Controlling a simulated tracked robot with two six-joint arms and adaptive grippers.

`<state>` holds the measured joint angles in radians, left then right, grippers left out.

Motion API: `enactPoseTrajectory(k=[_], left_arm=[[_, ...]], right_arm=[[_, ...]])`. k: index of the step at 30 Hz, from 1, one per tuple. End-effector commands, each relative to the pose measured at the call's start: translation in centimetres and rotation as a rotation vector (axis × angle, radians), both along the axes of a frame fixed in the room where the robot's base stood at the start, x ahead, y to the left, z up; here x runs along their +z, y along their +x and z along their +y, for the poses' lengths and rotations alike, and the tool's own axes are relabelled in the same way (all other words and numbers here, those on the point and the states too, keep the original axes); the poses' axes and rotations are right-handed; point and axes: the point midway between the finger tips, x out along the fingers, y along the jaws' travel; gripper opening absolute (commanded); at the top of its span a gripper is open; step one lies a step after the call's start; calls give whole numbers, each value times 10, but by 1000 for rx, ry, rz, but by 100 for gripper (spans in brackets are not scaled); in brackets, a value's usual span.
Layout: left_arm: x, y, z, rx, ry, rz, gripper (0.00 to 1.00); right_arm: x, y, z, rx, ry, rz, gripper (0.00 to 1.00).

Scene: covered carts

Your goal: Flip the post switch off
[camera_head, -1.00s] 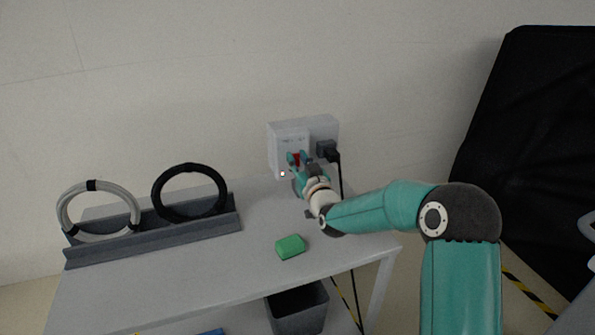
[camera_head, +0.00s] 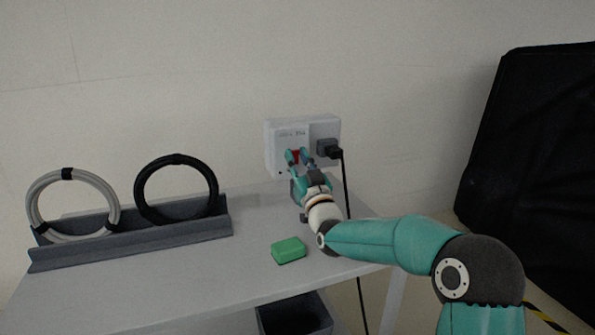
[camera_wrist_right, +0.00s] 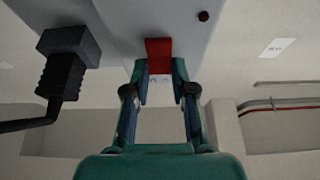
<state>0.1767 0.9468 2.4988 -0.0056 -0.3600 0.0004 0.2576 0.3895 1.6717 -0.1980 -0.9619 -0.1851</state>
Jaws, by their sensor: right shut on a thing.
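The post switch is a red rocker (camera_head: 295,156) on a pale grey wall box (camera_head: 274,140) above the table's back edge. My right gripper (camera_head: 299,157) reaches up to it, with its teal fingers on either side of the red part. In the right wrist view the red switch (camera_wrist_right: 158,50) sits between the fingertips (camera_wrist_right: 161,72), which are shut on it. A small dark red indicator (camera_wrist_right: 203,16) on the box looks unlit. My left gripper is not in view.
A black plug (camera_head: 330,150) with a hanging cable sits right of the switch. A green block (camera_head: 288,251) lies on the table (camera_head: 180,285). A grey rack (camera_head: 140,245) holds a grey cable ring (camera_head: 32,205) and a black one (camera_head: 140,185). A black cover (camera_head: 535,160) stands at right.

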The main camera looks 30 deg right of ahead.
Motion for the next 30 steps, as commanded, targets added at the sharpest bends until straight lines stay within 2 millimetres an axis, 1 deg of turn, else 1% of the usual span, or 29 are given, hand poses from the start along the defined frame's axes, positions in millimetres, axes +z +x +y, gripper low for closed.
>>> enactPoseTrajectory(k=[8, 9, 11, 12, 13, 23, 26, 30], left_arm=[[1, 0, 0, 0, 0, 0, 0], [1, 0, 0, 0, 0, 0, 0], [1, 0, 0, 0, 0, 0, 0], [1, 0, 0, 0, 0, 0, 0], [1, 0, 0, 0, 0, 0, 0], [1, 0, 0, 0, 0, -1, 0], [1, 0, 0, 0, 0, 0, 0], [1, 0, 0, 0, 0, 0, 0]], right_arm=[[0, 0, 1, 2, -1, 1, 0], [0, 0, 1, 2, -1, 1, 30], [0, 0, 1, 1, 0, 1, 40], [0, 0, 1, 1, 0, 1, 46], [-1, 0, 1, 1, 0, 1, 50], [-1, -1, 0, 1, 0, 2, 50], [-3, -4, 1, 1, 0, 2, 50], [-8, -17, 4, 1, -1, 3, 50]])
